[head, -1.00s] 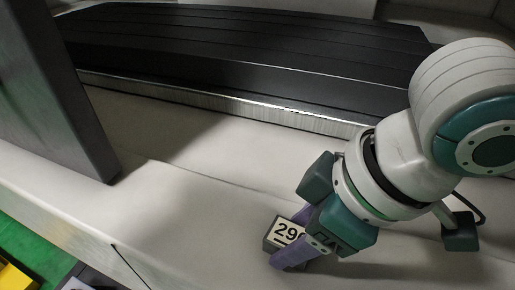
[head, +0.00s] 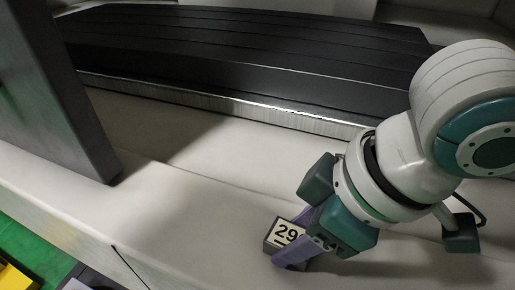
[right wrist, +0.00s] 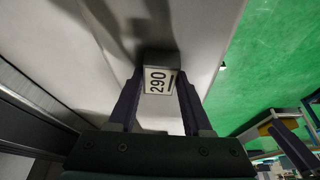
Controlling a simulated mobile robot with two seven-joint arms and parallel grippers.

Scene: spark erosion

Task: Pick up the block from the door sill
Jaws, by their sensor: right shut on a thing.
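The block (head: 284,233) is small and dark grey with a white label face; its number reads 290 in the right wrist view (right wrist: 159,82). It is at the pale door sill (head: 190,210), toward the sill's front edge. My right gripper (head: 287,241) is shut on the block, one purple finger on each side of it. In the right wrist view the fingers (right wrist: 158,95) flank the block near their tips. I cannot tell whether the block still touches the sill. My left gripper is not in view.
A dark ribbed cover (head: 250,50) with a metal edge runs along the back. A dark grey upright panel (head: 62,100) stands at the left. Green floor (head: 30,245) lies below the sill's front edge, with a yellow object (head: 14,278) at lower left. The sill's middle is clear.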

